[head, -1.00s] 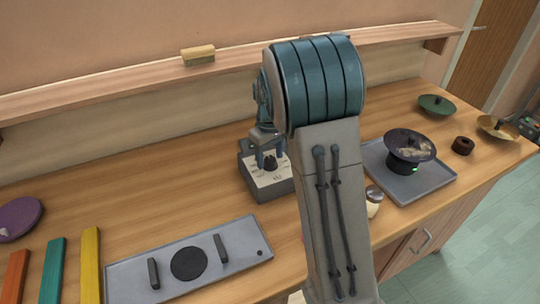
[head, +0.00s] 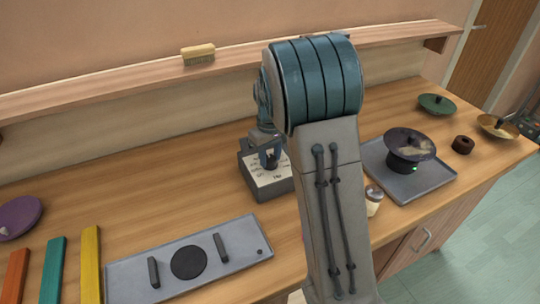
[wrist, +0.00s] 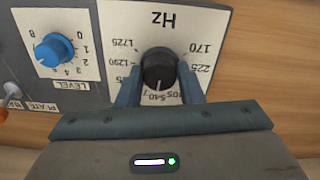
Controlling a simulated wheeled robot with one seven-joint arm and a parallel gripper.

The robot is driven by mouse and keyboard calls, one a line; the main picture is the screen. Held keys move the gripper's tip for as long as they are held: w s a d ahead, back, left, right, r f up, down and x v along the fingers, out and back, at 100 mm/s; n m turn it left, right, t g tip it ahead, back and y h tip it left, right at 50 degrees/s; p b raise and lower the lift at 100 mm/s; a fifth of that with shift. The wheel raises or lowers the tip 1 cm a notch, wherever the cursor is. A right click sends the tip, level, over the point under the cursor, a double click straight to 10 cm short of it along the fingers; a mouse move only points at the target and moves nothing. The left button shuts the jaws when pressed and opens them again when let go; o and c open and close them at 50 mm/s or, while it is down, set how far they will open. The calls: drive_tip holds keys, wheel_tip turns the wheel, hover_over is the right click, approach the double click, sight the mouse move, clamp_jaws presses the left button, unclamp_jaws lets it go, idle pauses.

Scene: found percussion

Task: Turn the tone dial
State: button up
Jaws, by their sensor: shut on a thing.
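The tone dial is a round black knob (wrist: 158,70) on a white plate marked Hz, with numbers around it. In the wrist view the plate is upside down, and a pale mark on the knob points down toward my gripper body. My gripper (wrist: 159,88) is shut on the knob, one blue-grey finger on each side, partly covering the numbers. In the head view the grey control box (head: 270,190) stands on the bench, with my gripper (head: 268,160) reaching down to its top and mostly hiding the knob.
A blue LEVEL knob (wrist: 54,50) sits beside the Hz plate, with a switch labelled PLATE farther left. A grey tray (head: 440,183) holds a dark dish on a stand. A shaker (head: 374,200) stands near my arm. A grey panel with two handles (head: 130,273) lies in front.

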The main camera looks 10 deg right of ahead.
sight(270, 158)
drive_tip(key=shift+m, duration=2.3)
drive_tip(key=o, duration=1)
drive_tip(key=shift+c, duration=0.2)
wheel_tip(270, 158, up, 14)
drive_tip(key=shift+b, duration=0.45)
drive_tip(key=shift+f, duration=0.1)
